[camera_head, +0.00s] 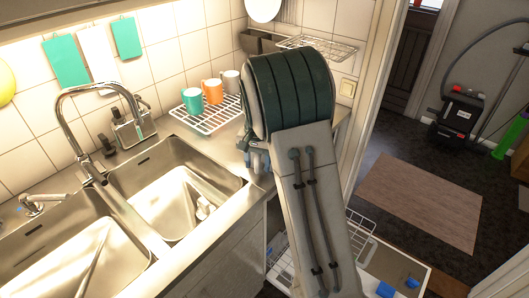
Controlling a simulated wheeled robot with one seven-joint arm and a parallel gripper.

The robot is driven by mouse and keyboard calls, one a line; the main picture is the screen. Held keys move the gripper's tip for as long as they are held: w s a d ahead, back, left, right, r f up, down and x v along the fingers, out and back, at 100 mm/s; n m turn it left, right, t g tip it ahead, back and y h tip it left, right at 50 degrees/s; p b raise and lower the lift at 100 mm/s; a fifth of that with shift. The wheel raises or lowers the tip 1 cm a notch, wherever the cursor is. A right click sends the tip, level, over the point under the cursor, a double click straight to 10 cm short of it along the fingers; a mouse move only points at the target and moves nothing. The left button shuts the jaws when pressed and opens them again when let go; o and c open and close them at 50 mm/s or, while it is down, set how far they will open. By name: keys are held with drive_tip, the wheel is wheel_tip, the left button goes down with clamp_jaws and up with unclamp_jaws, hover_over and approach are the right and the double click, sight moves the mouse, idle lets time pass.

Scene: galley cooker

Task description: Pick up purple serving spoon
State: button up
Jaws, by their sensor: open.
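No purple serving spoon can be made out in the head view. My arm fills the middle of the picture and hides part of the counter and drying area behind it. Only a small grey part of my gripper (257,160) shows past the arm's left edge, over the counter by the right sink basin. The gripper is open. Its fingertips are mostly hidden, and I see nothing held in it.
Two steel basins (180,185) lie at left under a curved tap (88,135); a small white object (205,208) lies in the right one. A white rack (214,119) holds three mugs. A wire rack (358,232) stands low at right. Open floor with a mat (425,200) lies beyond.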

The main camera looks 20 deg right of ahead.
drive_tip(key=shift+f, duration=0.15)
clamp_jaws()
